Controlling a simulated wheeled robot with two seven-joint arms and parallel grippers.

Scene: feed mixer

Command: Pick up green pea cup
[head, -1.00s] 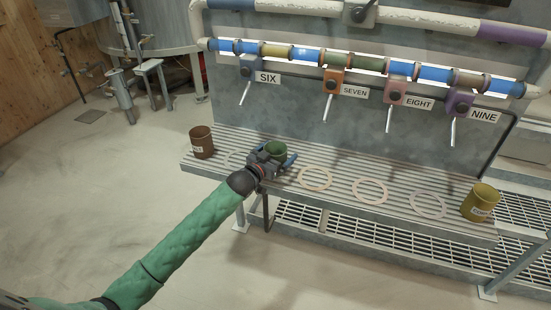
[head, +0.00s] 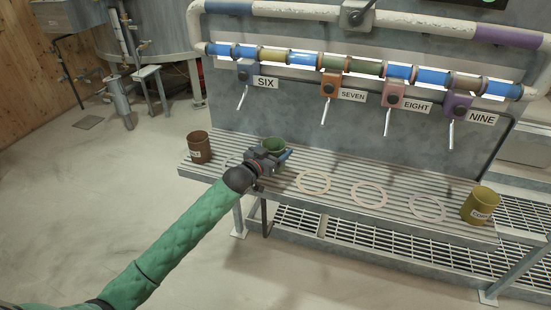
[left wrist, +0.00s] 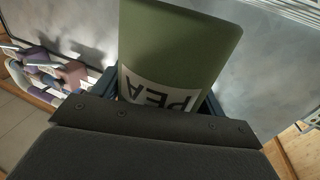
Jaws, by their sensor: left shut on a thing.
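The green pea cup (head: 274,144) is between the fingers of my left gripper (head: 270,156), over the left part of the slatted bench. In the left wrist view the green cup (left wrist: 180,50) fills the middle, with its "PEA" label upside down and partly covered by the gripper. My left gripper is shut on the cup. Whether the cup touches the bench cannot be told, as the gripper hides its base. My right gripper is not in view.
The slatted bench (head: 340,214) carries a brown cup (head: 199,147) at left, a yellow cup (head: 481,205) at right and several pale rings, one a tan ring (head: 313,182). Taps labelled six (head: 244,71) to nine (head: 457,104) hang above the back.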

